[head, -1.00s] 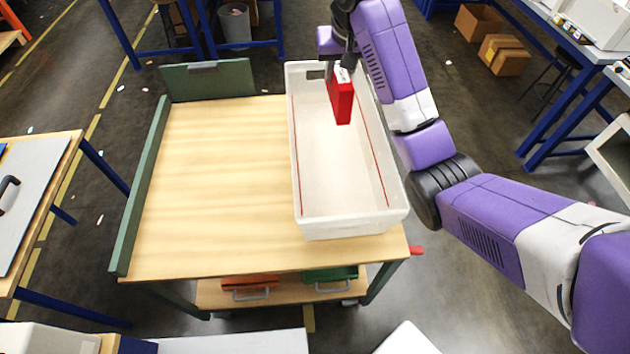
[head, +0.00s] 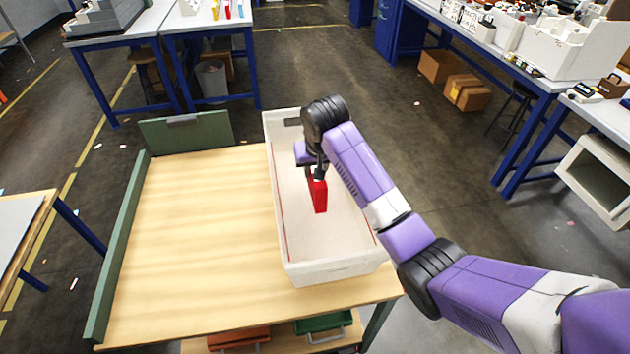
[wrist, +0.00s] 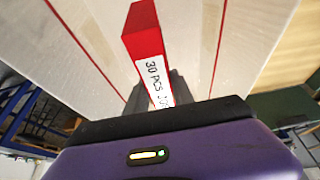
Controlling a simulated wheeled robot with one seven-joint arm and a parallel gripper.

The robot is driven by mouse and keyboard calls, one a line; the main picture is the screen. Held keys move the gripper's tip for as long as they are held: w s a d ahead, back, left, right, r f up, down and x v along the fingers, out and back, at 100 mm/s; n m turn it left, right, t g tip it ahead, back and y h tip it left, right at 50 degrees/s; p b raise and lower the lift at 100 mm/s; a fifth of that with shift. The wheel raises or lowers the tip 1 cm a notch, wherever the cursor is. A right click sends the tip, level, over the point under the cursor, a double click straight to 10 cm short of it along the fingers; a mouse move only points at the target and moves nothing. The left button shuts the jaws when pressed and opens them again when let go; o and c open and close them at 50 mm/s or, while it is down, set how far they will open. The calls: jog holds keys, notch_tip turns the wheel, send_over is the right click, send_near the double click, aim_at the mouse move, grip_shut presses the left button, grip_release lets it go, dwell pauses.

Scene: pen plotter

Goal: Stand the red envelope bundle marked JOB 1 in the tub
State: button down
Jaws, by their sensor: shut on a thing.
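The red envelope bundle (head: 319,196) is held upright by my gripper (head: 317,174). In the wrist view the bundle (wrist: 144,33) carries a white label reading "30 PCS" and more letters, partly hidden at the jaws. My gripper (wrist: 152,92) is shut on its near end. The white tub (head: 331,271) stands on the right side of the wooden cart top, and the bundle hangs over or within its opening. I cannot tell whether its lower end touches the tub floor. The tub is otherwise empty where I can see, with thin red lines along its sides.
The wooden cart top (head: 200,230) is bare left of the tub. Green boards (head: 118,255) edge its left and far sides. Orange (head: 238,340) and green (head: 323,323) boxes sit on the shelf below. Benches stand behind and to the right.

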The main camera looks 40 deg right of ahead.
jog(key=shift+f, duration=2.35)
jog(key=c, duration=1.1)
grip_release()
jog(key=shift+f, duration=0.1)
jog(key=v, duration=1.2)
